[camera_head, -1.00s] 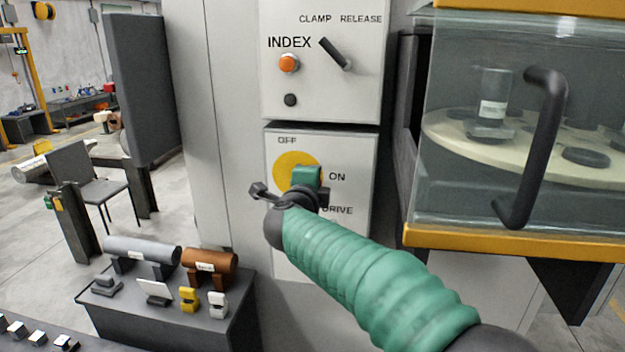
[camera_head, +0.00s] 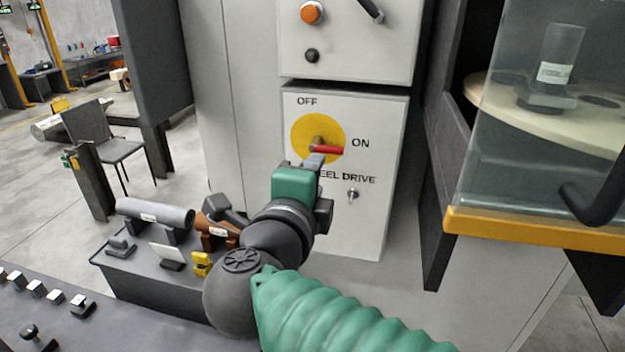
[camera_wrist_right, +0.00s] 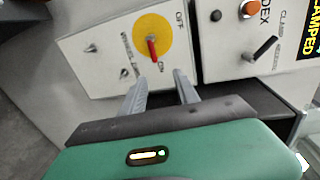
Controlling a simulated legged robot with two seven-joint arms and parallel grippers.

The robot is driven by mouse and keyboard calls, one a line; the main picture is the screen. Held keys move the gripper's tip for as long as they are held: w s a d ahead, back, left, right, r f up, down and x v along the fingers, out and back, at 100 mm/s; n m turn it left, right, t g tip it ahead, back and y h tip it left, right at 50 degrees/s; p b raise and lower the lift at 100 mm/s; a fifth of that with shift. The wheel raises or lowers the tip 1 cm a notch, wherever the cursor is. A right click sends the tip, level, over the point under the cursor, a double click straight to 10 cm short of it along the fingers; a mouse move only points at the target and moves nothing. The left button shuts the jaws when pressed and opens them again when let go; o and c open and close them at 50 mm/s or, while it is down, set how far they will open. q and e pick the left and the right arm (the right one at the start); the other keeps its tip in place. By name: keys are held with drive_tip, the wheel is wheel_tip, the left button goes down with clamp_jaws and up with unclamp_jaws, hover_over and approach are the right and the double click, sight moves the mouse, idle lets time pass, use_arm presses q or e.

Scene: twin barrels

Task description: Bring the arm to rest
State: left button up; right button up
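The rotary switch has a yellow disc (camera_head: 303,132) on a white panel. Its red handle (camera_head: 329,150) points toward ON. The switch also shows in the right wrist view (camera_wrist_right: 166,32), with the handle uncovered. My right gripper (camera_head: 316,162) is in front of the panel, just below the handle in the head view. In the right wrist view its two fingers (camera_wrist_right: 159,84) stand apart with nothing between them, and the handle lies beyond their tips. My green-sleeved right arm comes in from the lower right. My left gripper is not in view.
Above is a panel with an orange button (camera_head: 312,12) and a dark lever (camera_head: 371,10). A glass-fronted cabinet with a yellow sill (camera_head: 540,237) juts out at the right. A dark bench (camera_head: 130,270) with grey and brown cylinders stands at the left, partly behind my arm.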

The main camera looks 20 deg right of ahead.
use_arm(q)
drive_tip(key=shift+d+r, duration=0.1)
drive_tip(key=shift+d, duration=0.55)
use_arm(e)
drive_tip(key=shift+s+d, duration=0.3)
drive_tip(key=shift+d, duration=0.35)
